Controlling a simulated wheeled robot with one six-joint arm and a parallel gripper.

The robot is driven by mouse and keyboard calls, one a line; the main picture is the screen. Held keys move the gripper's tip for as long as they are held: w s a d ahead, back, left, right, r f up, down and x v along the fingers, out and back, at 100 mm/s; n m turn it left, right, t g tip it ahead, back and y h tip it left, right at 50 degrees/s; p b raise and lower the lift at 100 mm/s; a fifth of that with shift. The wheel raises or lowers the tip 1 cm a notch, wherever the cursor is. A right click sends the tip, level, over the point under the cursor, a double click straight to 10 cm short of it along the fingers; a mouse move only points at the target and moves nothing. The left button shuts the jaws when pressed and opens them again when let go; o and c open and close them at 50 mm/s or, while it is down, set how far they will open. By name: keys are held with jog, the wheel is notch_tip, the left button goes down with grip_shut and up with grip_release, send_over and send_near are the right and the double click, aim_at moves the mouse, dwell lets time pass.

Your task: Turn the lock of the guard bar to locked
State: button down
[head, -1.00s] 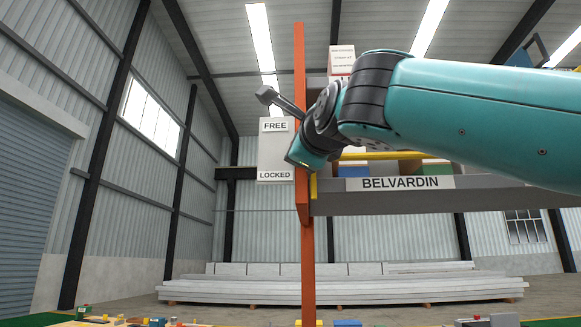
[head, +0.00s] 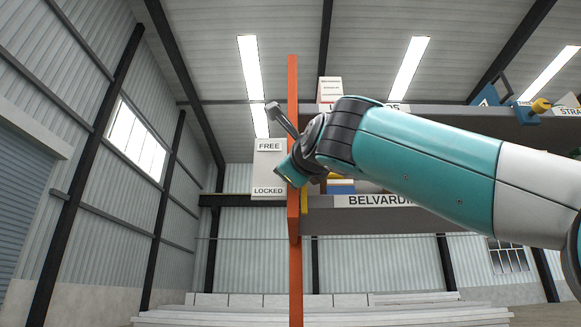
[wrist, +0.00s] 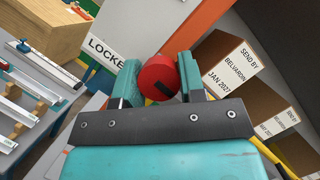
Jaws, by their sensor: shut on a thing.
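The lock plate (head: 262,168) is a pale panel at the orange post, with FREE at its top and LOCKED at its bottom. My gripper (head: 284,177) reaches it from the right, at the plate's lower right edge just above the LOCKED label. In the wrist view a red round knob (wrist: 157,82) with a dark slot sits between the two teal jaws of my gripper (wrist: 160,78), which are shut on it. Part of the LOCKED label (wrist: 107,52) shows to the left of the knob there. In the head view my gripper hides the knob.
The orange post (head: 294,250) stands upright beside the plate. A grey shelf beam (head: 400,220) marked BELVARDIN runs right from it, under my arm. Brown boxes (wrist: 230,60) stand close on the right in the wrist view. Stacked pale panels (head: 220,318) lie low behind.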

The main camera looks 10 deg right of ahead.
jog(key=c, duration=0.7)
grip_release()
jog(key=b+v, duration=0.6)
jog(key=v, duration=1.1)
jog(key=shift+s, duration=0.2)
jog(key=shift+f, duration=0.1)
